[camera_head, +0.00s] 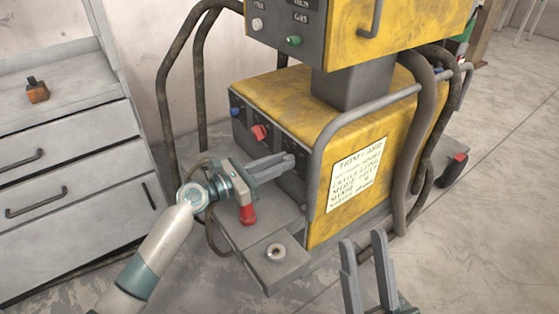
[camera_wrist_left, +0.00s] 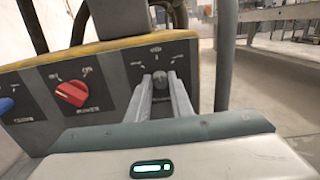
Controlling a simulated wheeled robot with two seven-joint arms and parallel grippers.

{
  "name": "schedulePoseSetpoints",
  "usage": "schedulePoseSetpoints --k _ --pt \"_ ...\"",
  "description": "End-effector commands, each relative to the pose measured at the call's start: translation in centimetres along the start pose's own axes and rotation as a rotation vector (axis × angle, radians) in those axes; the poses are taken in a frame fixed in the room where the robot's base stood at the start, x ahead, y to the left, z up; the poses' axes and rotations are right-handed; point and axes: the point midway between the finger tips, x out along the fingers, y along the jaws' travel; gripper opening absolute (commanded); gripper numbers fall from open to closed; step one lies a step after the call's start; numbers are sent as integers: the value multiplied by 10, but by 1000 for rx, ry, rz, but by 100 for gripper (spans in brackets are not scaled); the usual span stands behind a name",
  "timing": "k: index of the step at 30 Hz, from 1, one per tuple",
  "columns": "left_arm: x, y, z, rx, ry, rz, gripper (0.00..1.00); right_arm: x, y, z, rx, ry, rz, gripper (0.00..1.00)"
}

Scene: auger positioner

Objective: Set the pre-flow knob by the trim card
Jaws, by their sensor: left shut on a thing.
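The trim card (camera_head: 356,175) is a pale sheet on the side of the yellow machine; its heading reads TRIM CARD, but I cannot read its smaller lines with certainty. My left gripper (camera_head: 290,160) reaches the machine's dark front panel. In the left wrist view, its fingers (camera_wrist_left: 162,82) are shut on a small dark grey knob (camera_wrist_left: 160,77) at the right of the panel; I cannot read its label. To its left are a red power knob (camera_wrist_left: 72,93) and a blue knob (camera_wrist_left: 6,104). My right gripper (camera_head: 364,243) is open and empty, low in the head view.
The red knob (camera_head: 259,132) and blue knob (camera_head: 235,111) also show in the head view. A grey rail (camera_head: 335,128) and hoses (camera_head: 408,150) run beside the machine. Grey drawers (camera_head: 70,165) are at left.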

Motion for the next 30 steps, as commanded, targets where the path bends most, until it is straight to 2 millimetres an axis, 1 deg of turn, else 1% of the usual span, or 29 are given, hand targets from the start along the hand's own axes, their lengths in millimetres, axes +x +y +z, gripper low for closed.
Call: schedulePoseSetpoints --k 1,3,13,17,21,27,30 --pt "0 1 3 -26 0 1 0 -6 -5 5 14 -57 2 31" --pt "0 1 3 -68 -1 2 0 -11 -10 12 25 -118 3 31" --pt "0 0 2 -267 -14 2 0 -45 -36 42 78 -391 2 31" --pt "0 1 2 -346 -19 3 0 -53 -27 72 71 -551 9 31" --pt "0 1 2 -432 -25 4 0 -68 -20 100 73 -720 19 31" --pt "0 0 1 -555 -32 4 0 -99 -10 130 78 -957 37 31" --pt "0 0 0 -615 -36 5 0 -116 -6 140 84 -1068 46 31"
